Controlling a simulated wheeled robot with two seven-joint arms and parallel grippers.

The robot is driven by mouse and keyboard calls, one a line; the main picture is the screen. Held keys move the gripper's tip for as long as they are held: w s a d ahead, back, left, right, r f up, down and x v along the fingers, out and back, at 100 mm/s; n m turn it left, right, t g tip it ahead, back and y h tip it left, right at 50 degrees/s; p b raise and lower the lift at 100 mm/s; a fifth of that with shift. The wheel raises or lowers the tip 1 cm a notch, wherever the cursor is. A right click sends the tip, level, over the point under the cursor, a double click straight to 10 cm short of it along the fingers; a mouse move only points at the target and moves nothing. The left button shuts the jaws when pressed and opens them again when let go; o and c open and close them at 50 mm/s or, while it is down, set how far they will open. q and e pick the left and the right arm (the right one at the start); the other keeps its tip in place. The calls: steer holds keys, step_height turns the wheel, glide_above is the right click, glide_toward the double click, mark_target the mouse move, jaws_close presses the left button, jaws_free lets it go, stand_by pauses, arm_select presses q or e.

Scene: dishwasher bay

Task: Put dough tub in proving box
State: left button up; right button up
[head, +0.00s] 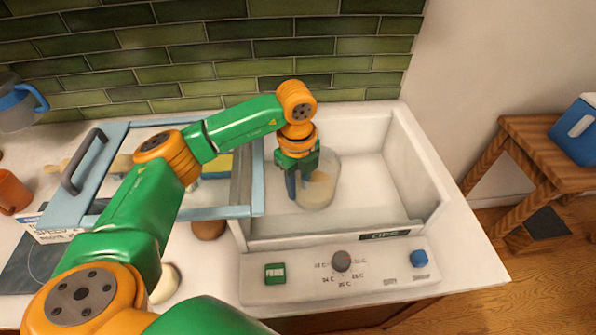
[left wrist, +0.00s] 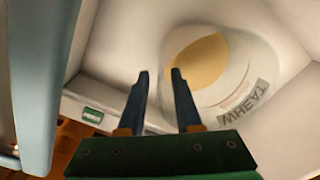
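The dough tub (head: 321,187) is a clear round tub with pale dough in it. It stands inside the white proving box (head: 423,160), in the left part of the box. In the left wrist view the tub (left wrist: 235,75) shows its WHEAT label, beyond and to the right of the fingertips. My left gripper (head: 297,188) reaches down into the box at the tub's left side. Its two dark fingers (left wrist: 160,74) are apart with nothing between them. In the head view it partly hides the tub; I cannot tell whether they touch. My right gripper is not in view.
The blue-framed glass lid (head: 180,214) with a dark handle is open to the left of the box. The box's front panel has a green switch (head: 275,273), a dial (head: 341,261) and a blue knob (head: 418,258). The right part of the box is empty.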

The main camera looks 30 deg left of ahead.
arm_select(q)
step_height(320, 180, up, 10)
steer(key=b, duration=0.1)
steer(key=shift+s, duration=0.15)
